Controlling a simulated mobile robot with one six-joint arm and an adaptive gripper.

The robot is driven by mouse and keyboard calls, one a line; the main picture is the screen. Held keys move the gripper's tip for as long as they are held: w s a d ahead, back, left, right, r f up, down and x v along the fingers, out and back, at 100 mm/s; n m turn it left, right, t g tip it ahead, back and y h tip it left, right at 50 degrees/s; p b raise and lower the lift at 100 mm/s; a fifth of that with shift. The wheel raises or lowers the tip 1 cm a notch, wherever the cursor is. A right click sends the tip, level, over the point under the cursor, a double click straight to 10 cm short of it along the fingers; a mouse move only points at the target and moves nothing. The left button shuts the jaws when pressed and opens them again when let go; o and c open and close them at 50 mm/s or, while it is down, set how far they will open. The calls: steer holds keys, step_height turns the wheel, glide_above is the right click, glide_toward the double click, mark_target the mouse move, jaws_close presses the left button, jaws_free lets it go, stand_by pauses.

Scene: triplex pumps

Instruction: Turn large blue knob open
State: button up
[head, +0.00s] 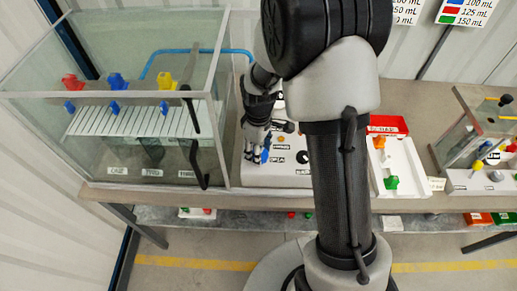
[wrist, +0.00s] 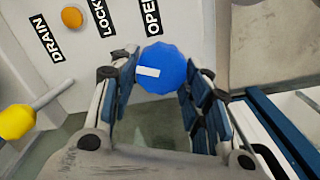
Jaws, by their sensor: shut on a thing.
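The large blue knob (wrist: 170,66) is a faceted round knob with a white bar mark on its face, in the upper middle of the wrist view. The mark lies nearly crosswise in the picture, tilted slightly. The fingers of my gripper (wrist: 162,80) stand on both sides of the knob, shut on it. In the head view, my gripper (head: 257,150) reaches down to the white panel (head: 270,182), and a bit of blue shows beside its fingers. The OPEN label (wrist: 152,17) is just above the knob, with a LOCK label (wrist: 103,17), partly cut off, to its left.
A DRAIN label (wrist: 47,39), an orange button (wrist: 72,17) and a yellow knob (wrist: 16,121) lie left in the wrist view. In the head view, a clear tank (head: 110,60) stands close left of my gripper, and a white tray (head: 405,170) lies right of my arm.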

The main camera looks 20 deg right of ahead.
steer(key=m, duration=0.6)
steer(key=shift+d+p, duration=0.15)
steer(key=shift+p, duration=0.25)
steer(key=m, duration=0.6)
steer(key=shift+w+d+m+p, duration=0.1)
steer(key=shift+m+p, duration=0.2)
steer(key=shift+m, duration=0.1)
steer(key=o, duration=1.1)
steer(key=shift+c, duration=0.2)
step_height(320, 180, up, 12)
steer(key=shift+r, duration=0.15)
